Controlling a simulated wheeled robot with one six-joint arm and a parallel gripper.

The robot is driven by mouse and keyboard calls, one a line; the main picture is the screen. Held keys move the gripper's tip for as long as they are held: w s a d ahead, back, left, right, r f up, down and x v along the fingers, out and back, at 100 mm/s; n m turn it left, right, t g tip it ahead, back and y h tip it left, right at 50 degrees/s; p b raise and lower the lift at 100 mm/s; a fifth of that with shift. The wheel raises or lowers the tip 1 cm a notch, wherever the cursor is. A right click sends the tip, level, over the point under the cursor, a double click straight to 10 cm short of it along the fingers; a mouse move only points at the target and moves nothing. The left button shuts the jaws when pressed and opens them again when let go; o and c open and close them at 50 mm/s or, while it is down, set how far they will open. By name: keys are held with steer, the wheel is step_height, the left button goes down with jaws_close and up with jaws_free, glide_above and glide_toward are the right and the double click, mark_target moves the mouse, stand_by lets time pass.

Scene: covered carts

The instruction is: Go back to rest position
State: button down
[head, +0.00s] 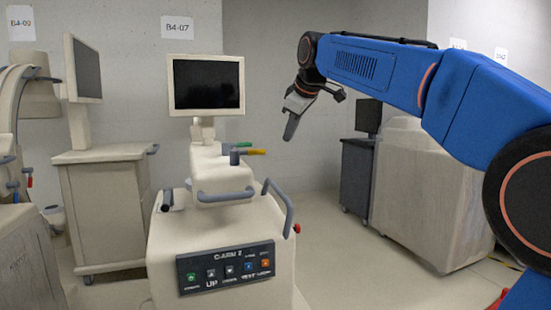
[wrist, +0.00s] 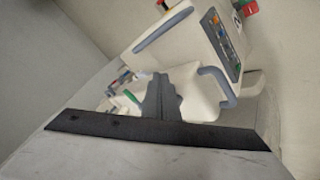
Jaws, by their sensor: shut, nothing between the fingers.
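My blue arm reaches in from the right in the head view. My gripper (head: 289,134) hangs from its end, pointing down and slightly left, in the air to the right of the C-arm cart. In the wrist view my gripper (wrist: 160,76) shows its two grey fingers together with nothing between them. The beige C-arm cart (head: 225,235) stands at centre with a control panel (head: 226,269) of coloured buttons on its front. The cart (wrist: 200,90) also shows tilted behind the fingers in the wrist view. My gripper appears apart from the cart.
A monitor (head: 206,85) stands on the cart, with grey handles (head: 279,208) at its sides. A beige cabinet (head: 105,215) with another monitor (head: 86,70) is at left. A covered cart (head: 425,200) and a dark cart (head: 357,175) stand at right. Floor (head: 345,270) between them is clear.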

steer(key=s+d+f+m+g+h, duration=0.1)
steer(key=s+d+f+m, duration=0.2)
steer(key=s+d+f, duration=0.6)
steer(key=s+d+f+m+h, duration=0.1)
steer(key=s+d+f+m, duration=0.25)
steer(key=s+f, duration=0.65)
steer(key=s+d+f+m, duration=0.2)
steer(key=s+d+f, duration=0.1)
steer(key=s+f, duration=0.7)
steer(key=s+d+f+m+g, duration=0.1)
steer(key=s+d+f+m, duration=0.2)
steer(key=s+f, duration=0.8)
steer(key=shift+s+d+f+m+g+h, duration=0.2)
steer(key=shift+s+d+m+g+h, duration=0.2)
steer(key=shift+s, duration=0.55)
